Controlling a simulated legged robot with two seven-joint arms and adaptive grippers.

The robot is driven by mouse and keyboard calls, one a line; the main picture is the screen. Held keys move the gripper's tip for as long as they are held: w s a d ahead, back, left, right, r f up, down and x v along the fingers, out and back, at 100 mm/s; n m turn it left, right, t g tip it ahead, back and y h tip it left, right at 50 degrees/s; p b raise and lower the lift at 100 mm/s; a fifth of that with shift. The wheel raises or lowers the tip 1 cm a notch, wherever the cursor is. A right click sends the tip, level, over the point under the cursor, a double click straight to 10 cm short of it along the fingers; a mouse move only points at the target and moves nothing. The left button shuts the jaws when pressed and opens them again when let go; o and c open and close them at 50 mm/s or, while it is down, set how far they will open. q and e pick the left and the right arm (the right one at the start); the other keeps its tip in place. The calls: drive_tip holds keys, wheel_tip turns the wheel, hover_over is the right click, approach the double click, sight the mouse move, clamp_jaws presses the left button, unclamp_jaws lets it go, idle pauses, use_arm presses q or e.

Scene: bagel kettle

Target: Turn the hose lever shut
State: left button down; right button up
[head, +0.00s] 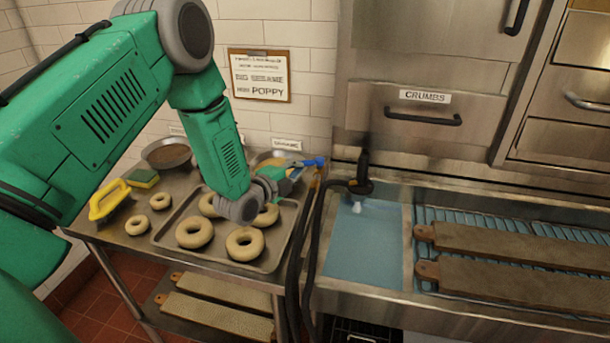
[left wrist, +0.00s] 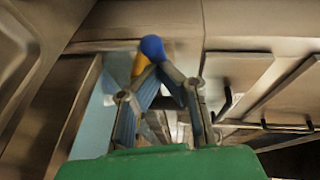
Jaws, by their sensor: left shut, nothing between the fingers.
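The hose lever shows as a blue rounded end (head: 316,161) by the wall at the back right corner of the steel side table. In the left wrist view the blue knob (left wrist: 153,47) lies just beyond my fingertips, with a yellow-orange part (left wrist: 140,65) beside it. My left gripper (head: 298,164) is shut and empty, close to the lever. In the left wrist view its fingertips (left wrist: 162,70) meet next to the knob; whether they touch it I cannot tell. A black hose (head: 310,240) hangs below, and a black spout (head: 362,186) stands over the sink. My right gripper is out of view.
A tray (head: 162,240) of bagels lies under my left wrist. A yellow-handled tool (head: 108,199), a sponge (head: 143,178) and a bowl (head: 167,153) are on the table. The water basin (head: 365,250) and wooden boards (head: 510,285) lie to the right.

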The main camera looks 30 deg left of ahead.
use_arm(q)
drive_tip(key=a+m+h+b, duration=0.1)
drive_tip(key=m+h, duration=0.1)
drive_tip(key=w+a+m+g+h+b, duration=0.1)
drive_tip(key=h, duration=0.2)
drive_tip(key=shift+w+a+f+m, duration=0.1)
drive_tip(key=shift+w+f+m, duration=0.05)
drive_tip(key=shift+m, duration=0.25)
drive_tip(key=shift+w+a+h+b, duration=0.3)
drive_tip(key=shift+b, duration=0.25)
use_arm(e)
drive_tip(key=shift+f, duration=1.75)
